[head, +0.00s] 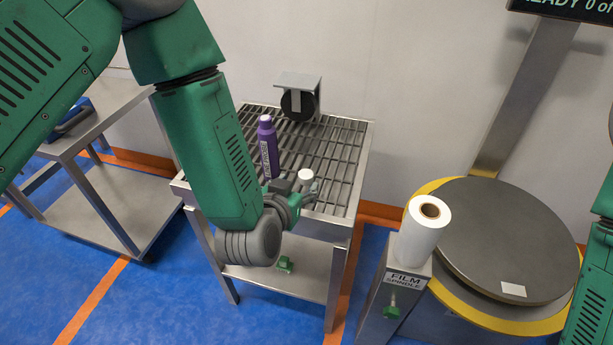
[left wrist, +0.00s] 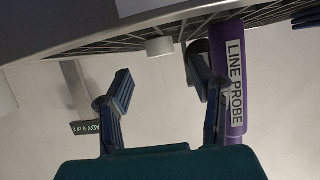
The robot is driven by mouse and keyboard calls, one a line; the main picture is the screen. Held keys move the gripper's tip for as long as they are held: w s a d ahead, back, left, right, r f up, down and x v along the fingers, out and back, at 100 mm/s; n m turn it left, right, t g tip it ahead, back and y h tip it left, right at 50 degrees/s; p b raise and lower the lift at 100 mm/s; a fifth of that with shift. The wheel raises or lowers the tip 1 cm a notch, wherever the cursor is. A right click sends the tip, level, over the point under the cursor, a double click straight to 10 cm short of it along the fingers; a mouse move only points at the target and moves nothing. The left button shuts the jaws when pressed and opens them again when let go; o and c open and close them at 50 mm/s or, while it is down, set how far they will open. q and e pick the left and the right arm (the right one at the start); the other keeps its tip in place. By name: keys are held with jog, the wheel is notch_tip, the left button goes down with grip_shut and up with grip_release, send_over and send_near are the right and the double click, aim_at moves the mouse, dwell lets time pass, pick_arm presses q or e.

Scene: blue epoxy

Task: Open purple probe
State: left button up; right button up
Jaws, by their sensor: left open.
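The purple probe (head: 268,146), labelled LINE PROBE, stands upright on the slatted table (head: 338,160). It also shows at the right in the left wrist view (left wrist: 236,75), where the view is inverted. A small white cylinder (head: 306,176) stands on the slats to its right; it shows in the left wrist view too (left wrist: 159,47). My left gripper (head: 293,190) is open and empty at the table's front edge. In the left wrist view, one finger overlaps the probe's edge; I cannot tell whether they touch. My right gripper is out of view.
A grey bracket with a black disc (head: 298,102) stands at the table's back. A white film roll (head: 424,228) stands on the film spindle post to the right, before a round turntable (head: 500,240). Another metal table (head: 92,115) is at left.

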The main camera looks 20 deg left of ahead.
pick_arm(q)
jog(key=d+p+v, duration=0.1)
jog(key=v, duration=0.6)
jog(key=s+a+f+g, duration=0.75)
jog(key=s+f, duration=0.35)
jog(key=f, duration=0.2)
jog(key=s+a+f+g, duration=0.2)
jog(key=s+a, duration=0.1)
jog(key=s, duration=0.3)
jog(key=s+a+f+g+y, duration=0.1)
jog(key=s+a+f+g, duration=0.2)
jog(key=s, duration=0.3)
jog(key=shift+s+a, duration=0.3)
jog(key=shift+a, duration=0.25)
